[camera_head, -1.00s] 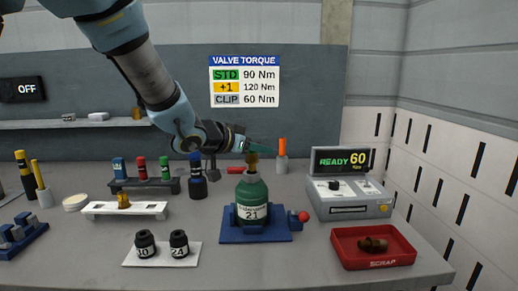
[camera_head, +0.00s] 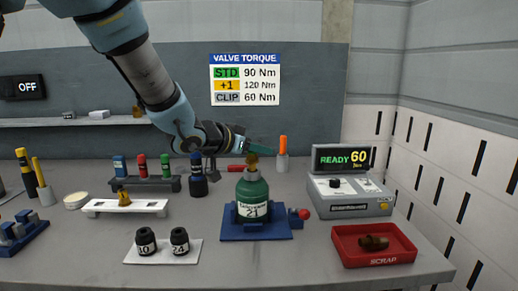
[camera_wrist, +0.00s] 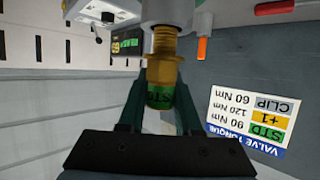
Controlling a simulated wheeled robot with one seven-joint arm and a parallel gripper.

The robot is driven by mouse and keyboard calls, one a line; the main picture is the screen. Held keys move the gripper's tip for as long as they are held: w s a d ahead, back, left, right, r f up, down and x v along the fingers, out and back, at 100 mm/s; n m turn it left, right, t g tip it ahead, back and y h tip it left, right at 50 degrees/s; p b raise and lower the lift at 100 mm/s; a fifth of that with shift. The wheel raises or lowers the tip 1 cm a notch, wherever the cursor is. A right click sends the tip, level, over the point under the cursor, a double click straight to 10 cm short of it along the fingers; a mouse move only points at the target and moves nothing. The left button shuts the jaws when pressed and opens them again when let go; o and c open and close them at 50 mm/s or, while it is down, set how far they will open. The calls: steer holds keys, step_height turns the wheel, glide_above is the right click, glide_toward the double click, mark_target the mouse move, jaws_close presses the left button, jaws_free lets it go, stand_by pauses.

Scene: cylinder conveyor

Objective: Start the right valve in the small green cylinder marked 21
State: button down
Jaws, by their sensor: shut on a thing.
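The small green cylinder (camera_head: 252,190) stands upright in a blue holder (camera_head: 255,232) at the middle of the bench. In the wrist view the valve (camera_wrist: 161,70) has a green band lettered STD between my fingers (camera_wrist: 160,100). Its other end meets the cylinder neck (camera_wrist: 165,12).
A red scrap tray (camera_head: 345,255) holds a brown valve. A torque box (camera_head: 350,205) reads READY 60. Black sockets (camera_head: 146,242) stand front left. A white rack (camera_head: 95,208) holds a brass valve (camera_head: 124,197). A red ball-ended handle (camera_head: 304,214) is beside the holder.

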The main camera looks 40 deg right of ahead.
steer(key=shift+f+b, duration=0.35)
steer(key=shift+f, duration=0.2)
steer(key=c, duration=0.5)
jaws_free()
step_height(320, 180, up, 6)
steer(key=p, duration=0.6)
